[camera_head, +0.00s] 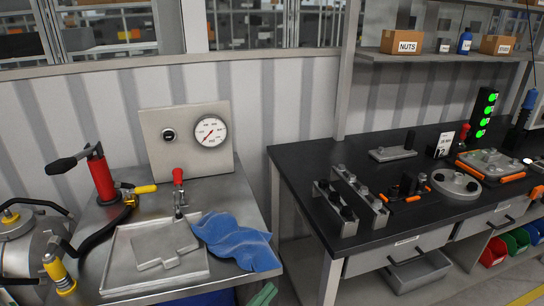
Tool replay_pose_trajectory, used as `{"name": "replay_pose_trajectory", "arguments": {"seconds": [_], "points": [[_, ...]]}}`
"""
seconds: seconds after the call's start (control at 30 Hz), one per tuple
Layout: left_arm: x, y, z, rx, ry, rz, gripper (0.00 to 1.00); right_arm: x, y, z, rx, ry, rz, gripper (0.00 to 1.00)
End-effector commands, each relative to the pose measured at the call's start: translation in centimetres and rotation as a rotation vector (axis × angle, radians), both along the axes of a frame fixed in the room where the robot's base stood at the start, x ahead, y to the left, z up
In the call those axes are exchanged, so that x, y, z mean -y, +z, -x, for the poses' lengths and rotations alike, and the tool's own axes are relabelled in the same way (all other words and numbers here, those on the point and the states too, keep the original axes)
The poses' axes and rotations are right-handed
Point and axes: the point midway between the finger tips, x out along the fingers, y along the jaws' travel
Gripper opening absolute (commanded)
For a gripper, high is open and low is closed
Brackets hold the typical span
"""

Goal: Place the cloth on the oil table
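A crumpled blue cloth (235,241) lies at the front right of the grey metal table on the left, which I take to be the oil table (240,190). The cloth lies beside a shallow metal tray (118,262), its left end at the tray's right rim. Its lower right end reaches the table's front right corner. I cannot make out either of my grippers in the head view, and no gripper is seen touching the cloth.
A red hand pump (103,178), a red-topped valve (179,180) and a gauge panel (164,155) stand on the metal table. A grey tank (22,250) stands at the left. A black-topped workbench (305,158) with metal parts is on the right, across a narrow gap.

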Motion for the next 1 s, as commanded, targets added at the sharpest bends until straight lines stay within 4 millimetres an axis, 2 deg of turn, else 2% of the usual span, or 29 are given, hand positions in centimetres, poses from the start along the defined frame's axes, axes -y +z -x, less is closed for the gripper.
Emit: {"name": "replay_pose_trajectory", "arguments": {"seconds": [0.03,0.13,0.2,0.3,0.4,0.5,0.6,1.0], "points": [[-2.0,-2.8,0.6,-0.151,0.078,0.062,0.00,0.0,0.0,0.0,-0.001,0.000,0.000,0.00],[-6.1,-8.4,2.5,-0.434,0.231,0.175,0.00,0.0,0.0,0.0,-0.001,0.000,0.000,0.00],[-8.8,-12.3,4.8,-0.625,0.335,0.247,0.00,0.0,0.0,0.0,-0.001,0.000,0.000,0.00],[-11.7,-16.9,8.7,-0.854,0.461,0.334,0.00,0.0,0.0,0.0,-0.001,0.000,0.000,0.00],[-13.7,-20.0,12.3,-1.020,0.556,0.395,0.00,0.0,0.0,0.0,-0.001,0.000,0.000,0.00],[-14.8,-21.7,14.9,-1.125,0.616,0.433,0.00,0.0,0.0,0.0,-0.001,0.000,0.000,0.00],[-15.3,-22.5,16.2,-1.174,0.646,0.452,0.00,0.0,0.0,0.0,-0.001,0.000,0.000,0.00],[-15.4,-22.6,16.4,-1.182,0.649,0.453,0.00,0.0,-0.1,0.1,-0.002,0.000,0.000,0.00]]}}
